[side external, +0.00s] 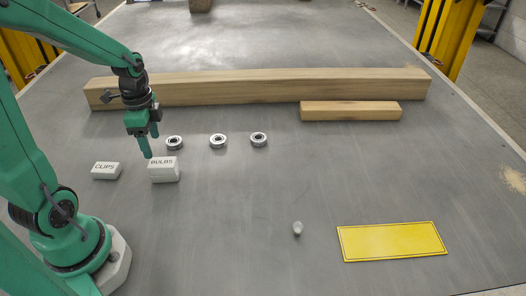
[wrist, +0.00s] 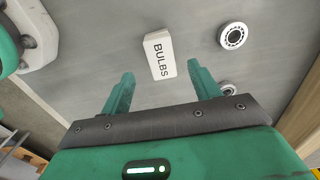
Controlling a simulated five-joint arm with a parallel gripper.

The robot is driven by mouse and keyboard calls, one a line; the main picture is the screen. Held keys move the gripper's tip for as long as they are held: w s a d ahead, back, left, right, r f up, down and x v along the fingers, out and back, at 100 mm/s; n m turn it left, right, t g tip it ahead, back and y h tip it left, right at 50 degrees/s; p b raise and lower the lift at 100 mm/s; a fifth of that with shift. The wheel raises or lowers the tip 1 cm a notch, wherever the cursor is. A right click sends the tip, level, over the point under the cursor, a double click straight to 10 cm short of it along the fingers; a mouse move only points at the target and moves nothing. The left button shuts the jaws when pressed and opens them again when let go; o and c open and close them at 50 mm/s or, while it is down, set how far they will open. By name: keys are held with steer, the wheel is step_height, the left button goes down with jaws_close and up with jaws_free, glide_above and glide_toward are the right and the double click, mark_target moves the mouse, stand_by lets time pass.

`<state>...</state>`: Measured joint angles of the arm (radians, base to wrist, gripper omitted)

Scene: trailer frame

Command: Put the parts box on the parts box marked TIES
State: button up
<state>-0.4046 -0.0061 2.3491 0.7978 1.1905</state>
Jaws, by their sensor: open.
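A white parts box marked BULBS (side external: 163,174) stands at the left of the work surface in the side external view. It looks taller than the box beside it, as if two boxes are stacked, but I cannot tell for sure. No TIES label is readable. The BULBS box also shows in the wrist view (wrist: 160,54), just beyond the fingertips and roughly centred between them. A white box marked CLIPS (side external: 105,171) lies to its left. My gripper (side external: 151,143) is open and empty, just above the BULBS box, fingers pointing down; it also shows in the wrist view (wrist: 162,76).
Three round bearings (side external: 218,141) sit in a row behind and right of the boxes. A long timber beam (side external: 260,88) and a shorter block (side external: 350,111) lie further back. A yellow plate (side external: 391,241) and a small grey peg (side external: 297,228) lie front right. The middle is clear.

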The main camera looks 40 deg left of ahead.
step_height(320, 180, up, 5)
steer(key=shift+r, duration=0.1)
stand_by(0.3)
steer(key=shift+d, duration=0.1)
stand_by(0.4)
steer(key=s+d+r+n+t, duration=0.4)
steer(key=d+r+n, duration=0.4)
steer(key=d, duration=0.3)
steer(key=shift+s+d+r+n+t, duration=0.2)
steer(key=shift+n+t, duration=0.3)
steer(key=shift+t, duration=0.3)
